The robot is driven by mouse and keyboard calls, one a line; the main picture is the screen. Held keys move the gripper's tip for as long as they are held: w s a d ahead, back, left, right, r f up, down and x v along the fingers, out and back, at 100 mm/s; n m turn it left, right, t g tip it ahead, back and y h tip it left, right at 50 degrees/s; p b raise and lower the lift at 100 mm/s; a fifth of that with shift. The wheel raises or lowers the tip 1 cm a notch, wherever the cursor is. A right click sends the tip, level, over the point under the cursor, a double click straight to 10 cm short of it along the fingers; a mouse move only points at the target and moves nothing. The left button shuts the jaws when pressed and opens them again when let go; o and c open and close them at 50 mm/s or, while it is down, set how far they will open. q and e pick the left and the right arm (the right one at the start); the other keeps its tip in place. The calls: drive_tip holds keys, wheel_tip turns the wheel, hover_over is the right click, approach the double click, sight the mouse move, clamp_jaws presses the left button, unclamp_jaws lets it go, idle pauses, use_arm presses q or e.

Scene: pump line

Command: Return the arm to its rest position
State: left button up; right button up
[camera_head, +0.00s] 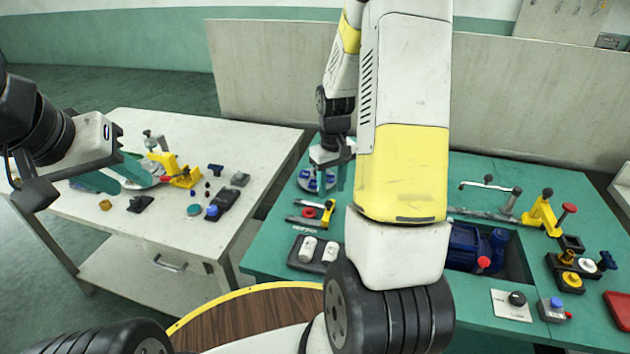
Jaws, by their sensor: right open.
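My right arm (405,160) reaches over the green table and covers its middle.
The white table (165,228) bears several small parts. A pale partition (265,90) stands behind.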

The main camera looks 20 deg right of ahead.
drive_tip(key=shift+r, duration=1)
drive_tip(key=shift+r, duration=0.1)
drive_tip(key=s+a+r+t, duration=0.1)
drive_tip(key=s+a+r, duration=0.1)
drive_tip(key=r, duration=0.3)
drive_tip(key=s+a+r+m+t+y, duration=0.1)
drive_tip(key=s+a+r, duration=0.15)
drive_tip(key=r, duration=0.25)
drive_tip(key=s+a+r+t, duration=0.1)
drive_tip(key=s+a+r, duration=0.1)
drive_tip(key=r, duration=0.3)
drive_tip(key=s+a+r+t, duration=0.1)
drive_tip(key=s+a+r, duration=0.1)
drive_tip(key=s, duration=0.3)
drive_tip(key=s+a+r+t+y, duration=0.1)
drive_tip(key=s+a+r+t, duration=0.1)
drive_tip(key=s+r, duration=0.3)
drive_tip(key=shift+s+a+m, duration=0.3)
drive_tip(key=shift+s+a, duration=0.15)
drive_tip(key=shift+s, duration=0.2)
